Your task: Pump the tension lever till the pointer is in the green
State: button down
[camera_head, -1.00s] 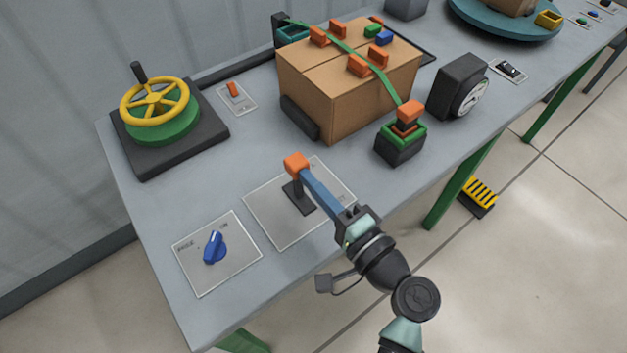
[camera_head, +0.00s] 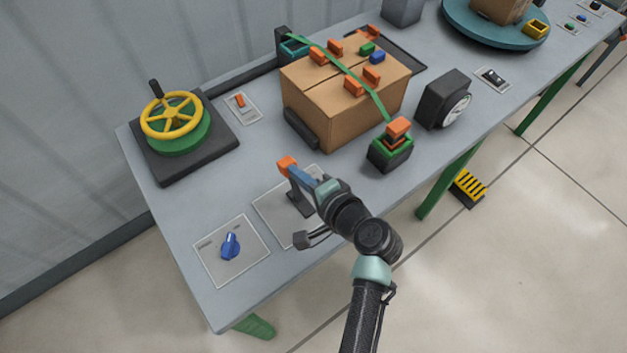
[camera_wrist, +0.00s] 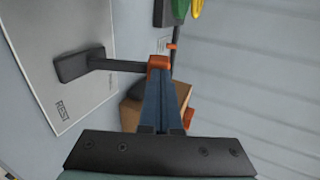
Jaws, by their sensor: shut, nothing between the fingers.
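The tension lever is a dark post with an orange grip (camera_head: 287,165), standing on a pale plate (camera_head: 270,211) near the table's front left. In the wrist view its orange grip (camera_wrist: 159,62) is at the tip of my blue fingers, and the dark post runs left to its base. My gripper (camera_head: 302,175) is shut, its fingertips at the grip; whether they touch it I cannot tell. The gripper covers part of the plate. The gauge (camera_head: 446,100) is a dark box with a white dial facing right; its pointer is too small to read.
A strapped cardboard box (camera_head: 335,105) stands behind the lever, with a green-rimmed black block (camera_head: 390,153) beside it. A yellow handwheel (camera_head: 171,115) is at left and a blue knob (camera_head: 230,246) at front left. Bare table lies between the handwheel and knob.

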jog(key=shift+w+a, duration=0.35)
jog(key=shift+w, duration=0.1)
jog(key=shift+w+a+f, duration=0.1)
jog(key=shift+w+a, duration=0.1)
jog(key=shift+w, duration=0.05)
jog(key=shift+a, duration=0.1)
jog(key=shift+p, duration=0.3)
